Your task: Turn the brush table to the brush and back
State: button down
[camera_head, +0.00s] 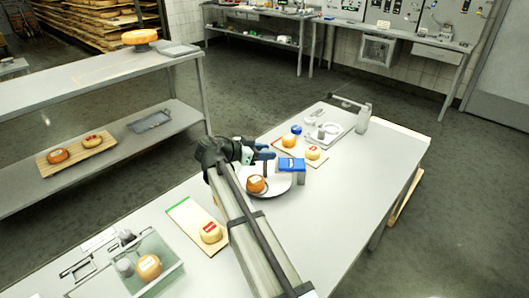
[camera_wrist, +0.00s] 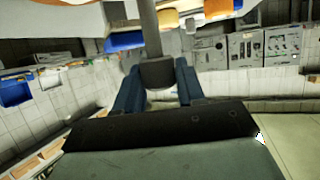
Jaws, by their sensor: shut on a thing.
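The brush table, a white round plate (camera_head: 283,187), sits on the workbench and carries an orange-brown cheese wheel (camera_head: 256,184) with a pale label. A blue-topped grey block (camera_head: 291,164), which looks like the brush, stands at the plate's right rim. My gripper (camera_head: 265,156) is above the plate's back part, beside the block. In the wrist view my gripper's blue fingers (camera_wrist: 158,92) are shut on a grey upright post (camera_wrist: 149,28) with a dark lower end. The post looks like a handle of the brush table, but its foot is hard to see.
A board with a red-labelled cheese (camera_head: 211,232) lies front left of the plate. A clear bin (camera_head: 155,275) with a cheese stands nearer. The bench's right side is clear.

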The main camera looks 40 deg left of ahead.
jog(key=shift+w+m+g+h, duration=0.1)
jog(key=shift+m+g+h, duration=0.5)
jog(key=shift+m+h, duration=0.5)
jog(key=shift+f+m+g+h, duration=0.1)
jog(key=shift+m+g+h, duration=0.3)
jog(key=shift+m+h, duration=0.3)
jog(key=c, duration=0.7)
grip_release()
jog(key=shift+c, duration=0.2)
jog(key=v, duration=1.4)
